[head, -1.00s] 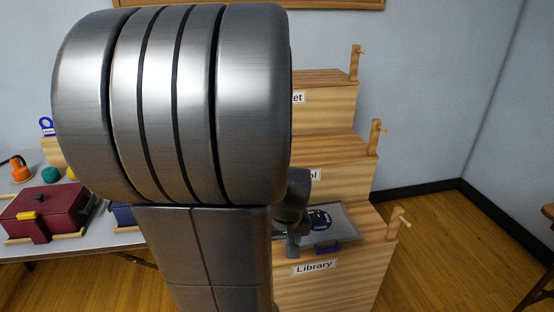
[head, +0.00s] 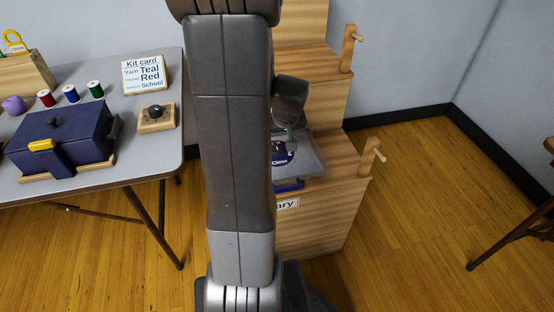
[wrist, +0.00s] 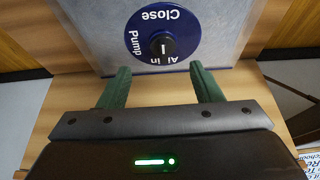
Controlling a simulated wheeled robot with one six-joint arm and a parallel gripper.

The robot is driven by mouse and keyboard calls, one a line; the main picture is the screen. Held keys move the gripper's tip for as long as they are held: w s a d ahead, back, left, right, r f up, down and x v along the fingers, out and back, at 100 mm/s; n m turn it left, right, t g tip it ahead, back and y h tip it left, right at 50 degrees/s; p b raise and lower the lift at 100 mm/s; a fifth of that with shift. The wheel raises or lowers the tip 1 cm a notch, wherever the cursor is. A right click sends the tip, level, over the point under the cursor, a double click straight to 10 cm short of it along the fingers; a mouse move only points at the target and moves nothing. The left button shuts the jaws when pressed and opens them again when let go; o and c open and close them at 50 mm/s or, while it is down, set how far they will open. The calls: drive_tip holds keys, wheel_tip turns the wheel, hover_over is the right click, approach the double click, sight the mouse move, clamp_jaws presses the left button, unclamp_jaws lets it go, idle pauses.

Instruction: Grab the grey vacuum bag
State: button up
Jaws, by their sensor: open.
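The grey vacuum bag (head: 312,158) lies flat on the lowest step of a wooden stepped stand. It has a round dark blue valve with a dial, marked "Close", "Pump" and "Air in", clear in the wrist view (wrist: 184,24). A blue piece (head: 289,184) shows at the bag's front edge. My gripper (wrist: 158,72) is open and empty, its two green fingers apart at the near edge of the bag, with the valve beyond them. I cannot tell whether the fingertips touch the bag. In the head view my arm hides part of the bag and stand.
The stepped stand (head: 328,209) has wooden pegs on its right side and a partly hidden label in front. A grey table (head: 170,82) at left holds a blue box (head: 62,138), thread spools and a kit card (head: 144,75).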

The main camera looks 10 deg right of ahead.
drive_tip(key=b+x, duration=0.1)
drive_tip(key=x, duration=0.2)
drive_tip(key=b+x, duration=0.1)
drive_tip(key=x, duration=0.2)
drive_tip(key=shift+a+f, duration=0.25)
drive_tip(key=shift+f, duration=0.1)
drive_tip(key=shift+r, duration=0.1)
clamp_jaws()
